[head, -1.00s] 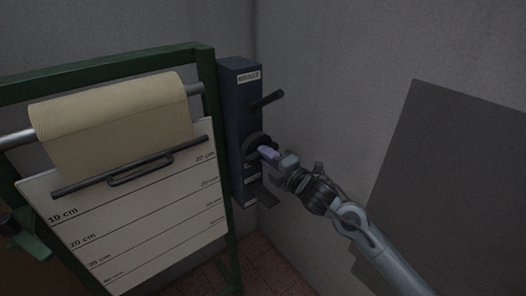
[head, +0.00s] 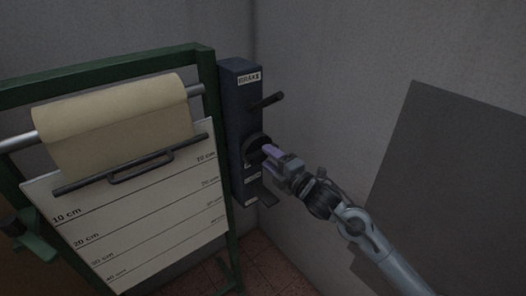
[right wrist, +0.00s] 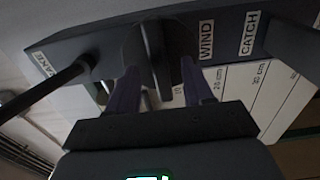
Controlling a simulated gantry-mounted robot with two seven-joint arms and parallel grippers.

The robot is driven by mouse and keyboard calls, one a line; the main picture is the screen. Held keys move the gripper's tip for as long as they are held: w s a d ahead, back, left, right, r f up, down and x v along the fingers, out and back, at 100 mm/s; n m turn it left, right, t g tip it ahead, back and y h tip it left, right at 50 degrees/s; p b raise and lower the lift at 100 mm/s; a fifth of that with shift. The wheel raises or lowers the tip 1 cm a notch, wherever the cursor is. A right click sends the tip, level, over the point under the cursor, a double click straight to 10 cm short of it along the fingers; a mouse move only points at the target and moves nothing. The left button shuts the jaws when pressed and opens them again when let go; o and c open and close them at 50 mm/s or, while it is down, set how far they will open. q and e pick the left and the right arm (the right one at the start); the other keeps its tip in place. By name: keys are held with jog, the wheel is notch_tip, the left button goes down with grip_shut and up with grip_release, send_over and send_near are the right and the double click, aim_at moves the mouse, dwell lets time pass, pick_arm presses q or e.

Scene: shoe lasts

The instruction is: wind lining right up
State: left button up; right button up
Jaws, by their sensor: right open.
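The cream lining (head: 120,120) hangs from a roll on a metal bar, and its lower edge meets a dark clamp bar with a handle (head: 140,167). A dark blue control box (head: 239,100) stands to its right. A round dark wind knob (head: 254,150) is on the box; its raised grip (right wrist: 156,55) shows in the right wrist view beside the WIND label (right wrist: 207,38). My right gripper (head: 268,150) is open at the knob, with its purple fingers (right wrist: 157,85) on either side of the grip. Contact cannot be told. My left gripper is out of view.
A brake lever (head: 267,101) sticks out above the knob, and a dark catch pedal or lever (head: 265,193) sits below it. A white board (head: 130,225) with centimetre lines lies behind the lining in a green frame (head: 110,68). Grey walls stand close behind the box.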

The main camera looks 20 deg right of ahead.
jog(key=p+v, duration=0.1)
jog(key=v, duration=0.7)
jog(key=shift+s, duration=0.2)
